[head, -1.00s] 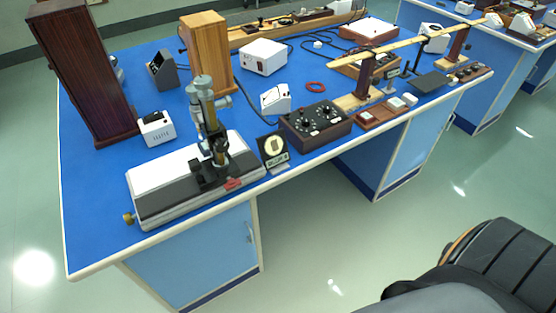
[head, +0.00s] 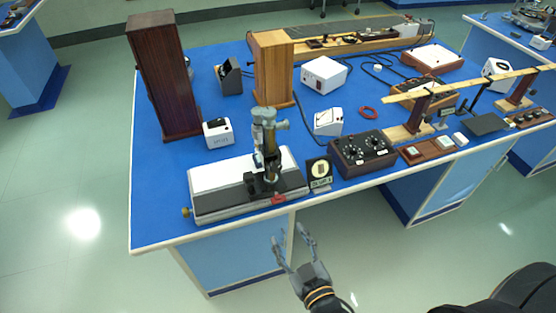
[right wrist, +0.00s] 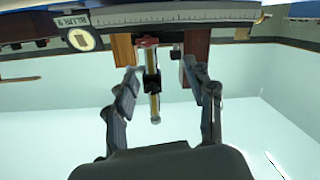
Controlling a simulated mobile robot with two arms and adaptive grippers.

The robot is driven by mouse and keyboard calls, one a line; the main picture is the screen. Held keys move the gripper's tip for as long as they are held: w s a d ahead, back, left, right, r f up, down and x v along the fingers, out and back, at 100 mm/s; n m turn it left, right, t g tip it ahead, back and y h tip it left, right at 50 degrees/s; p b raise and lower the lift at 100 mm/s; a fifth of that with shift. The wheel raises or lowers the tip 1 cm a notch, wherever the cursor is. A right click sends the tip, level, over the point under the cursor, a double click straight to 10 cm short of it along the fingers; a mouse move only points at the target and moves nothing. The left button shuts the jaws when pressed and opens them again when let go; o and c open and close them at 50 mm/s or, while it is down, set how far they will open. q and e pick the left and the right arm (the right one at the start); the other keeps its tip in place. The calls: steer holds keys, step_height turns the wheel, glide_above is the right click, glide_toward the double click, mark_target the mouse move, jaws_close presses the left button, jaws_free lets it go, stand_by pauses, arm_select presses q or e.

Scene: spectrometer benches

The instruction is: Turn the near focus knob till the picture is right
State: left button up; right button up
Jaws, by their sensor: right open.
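The microscope (head: 265,150) stands upright on a long white and black base (head: 225,201) at the bench's front edge. A brass knob (head: 186,211) sticks out at the base's left end. A small red part (head: 278,199) is at its front; I cannot tell which part is the near focus knob. A dark card (head: 320,173) with a round pale picture and a "BLUR" label stands right of the base. My right gripper (head: 289,235) is open and empty, in front of and apart from the bench edge. The right wrist view shows its fingers (right wrist: 166,90) spread, with the microscope (right wrist: 152,78) upside down beyond. My left gripper is out of view.
A black control box (head: 362,153) stands right of the card. A small white meter (head: 218,132) and a dark tall cabinet (head: 163,75) are behind the microscope. The bench's front edge (head: 345,190) lies between my gripper and these things. The floor at left is clear.

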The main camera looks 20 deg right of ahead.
steer(key=t, duration=0.2)
glide_toward(277, 169)
steer(key=shift+h, duration=0.4)
steer(key=w+p, duration=0.1)
steer(key=w, duration=0.2)
steer(key=w+p, duration=0.1)
steer(key=w, duration=0.2)
steer(key=w+a+p, duration=0.1)
steer(key=w+p, duration=0.1)
steer(key=w, duration=0.1)
steer(key=shift+r, duration=0.15)
jaws_close()
steer(key=shift+m, duration=0.4)
